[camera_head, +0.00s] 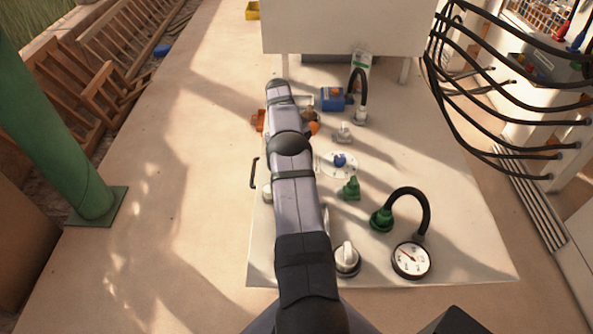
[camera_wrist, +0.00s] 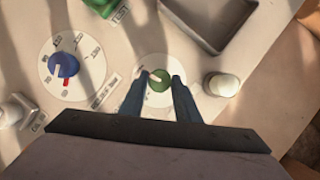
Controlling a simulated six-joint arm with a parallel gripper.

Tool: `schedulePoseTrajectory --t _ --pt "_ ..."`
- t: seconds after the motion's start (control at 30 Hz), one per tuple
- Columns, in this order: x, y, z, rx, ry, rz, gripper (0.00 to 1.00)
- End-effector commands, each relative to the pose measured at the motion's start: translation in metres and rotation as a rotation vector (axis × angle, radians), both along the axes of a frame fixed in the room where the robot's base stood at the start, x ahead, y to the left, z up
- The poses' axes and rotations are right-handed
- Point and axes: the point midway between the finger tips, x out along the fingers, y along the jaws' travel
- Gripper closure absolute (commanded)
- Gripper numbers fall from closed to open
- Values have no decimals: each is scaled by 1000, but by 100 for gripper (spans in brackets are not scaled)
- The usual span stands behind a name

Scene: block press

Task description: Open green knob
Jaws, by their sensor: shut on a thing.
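The green knob (camera_wrist: 160,80) with a pale pointer sits on a round white plate (camera_wrist: 153,97) in the wrist view. My gripper (camera_wrist: 160,78) has its two dark blue fingers on either side of the knob, shut on it. The pale pointer slants toward the upper left of the wrist view. In the head view my arm hides the knob and my fingers.
A blue knob (camera_wrist: 64,66) on a marked dial is left of the green knob. A white cap (camera_wrist: 221,84) is close on the right, and a grey recessed tray (camera_wrist: 208,42) lies above. The head view shows a green hose fitting (camera_head: 382,219) and a pressure gauge (camera_head: 411,260).

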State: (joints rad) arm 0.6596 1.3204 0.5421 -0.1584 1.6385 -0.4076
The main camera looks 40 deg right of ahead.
Motion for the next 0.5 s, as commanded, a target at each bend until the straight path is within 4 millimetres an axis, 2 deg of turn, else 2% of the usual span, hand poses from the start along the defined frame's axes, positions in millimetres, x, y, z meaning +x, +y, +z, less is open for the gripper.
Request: schedulePoseTrajectory --t 0.07,0.1,0.17,0.5 --pt "0 -1 1 -2 -1 -1 93" --pt "0 -1 1 -2 -1 -1 68" --pt "0 -1 1 -2 0 -1 54" --pt "0 0 1 -1 0 0 53"
